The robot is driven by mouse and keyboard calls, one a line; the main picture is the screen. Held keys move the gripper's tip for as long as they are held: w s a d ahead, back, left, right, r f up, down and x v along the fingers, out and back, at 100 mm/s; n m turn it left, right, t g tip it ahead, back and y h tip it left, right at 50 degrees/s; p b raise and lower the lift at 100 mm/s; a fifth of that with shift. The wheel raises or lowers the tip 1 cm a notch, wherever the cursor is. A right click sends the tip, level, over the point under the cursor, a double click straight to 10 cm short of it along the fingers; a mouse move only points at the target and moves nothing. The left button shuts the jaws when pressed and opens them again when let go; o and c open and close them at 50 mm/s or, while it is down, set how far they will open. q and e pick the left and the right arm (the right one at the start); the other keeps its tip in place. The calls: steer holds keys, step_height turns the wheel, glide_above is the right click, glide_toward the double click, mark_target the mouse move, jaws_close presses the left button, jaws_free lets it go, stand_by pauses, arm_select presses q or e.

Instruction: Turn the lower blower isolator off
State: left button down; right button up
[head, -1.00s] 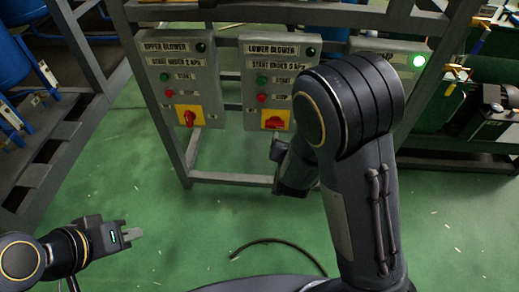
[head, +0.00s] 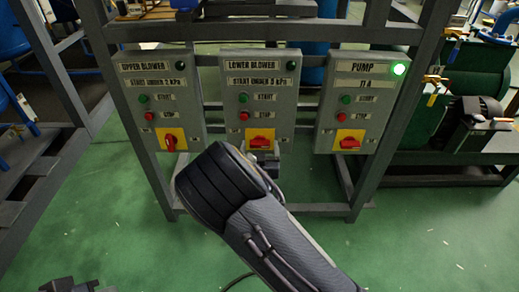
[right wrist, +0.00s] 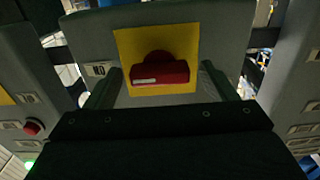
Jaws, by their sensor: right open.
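The lower blower box (head: 290,109) is the middle of three grey boxes. Its isolator, a red handle (head: 261,142) on a yellow plate (head: 251,133), sits low on its front with the handle lying level. My right gripper (head: 264,163) is just below and in front of it, mostly hidden behind my right arm. In the right wrist view, my right gripper (right wrist: 162,70) is open, its fingers apart on either side of the red handle (right wrist: 160,73), with no visible contact. My left gripper (head: 70,286) is cut off at the bottom left; its jaws are unclear.
The upper blower box (head: 190,80) stands left, its red handle (head: 170,142) tilted. The pump box (head: 378,100) stands right, with its green lamp (head: 399,69) lit and handle level. A grey frame (head: 360,195) carries the boxes. Green floor is open in front.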

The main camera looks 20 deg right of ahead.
steer(key=shift+w, duration=0.1)
steer(key=c, duration=1)
steer(key=n, duration=0.4)
steer(key=shift+n+p, duration=0.3)
steer(key=shift+p, duration=0.05)
steer(key=n+p, duration=0.1)
steer(key=n, duration=0.3)
steer(key=shift+n, duration=0.3)
steer(key=n, duration=0.4)
steer(key=shift+n, duration=0.3)
steer(key=shift+n+p, duration=0.4)
steer(key=shift+n, duration=1.7)
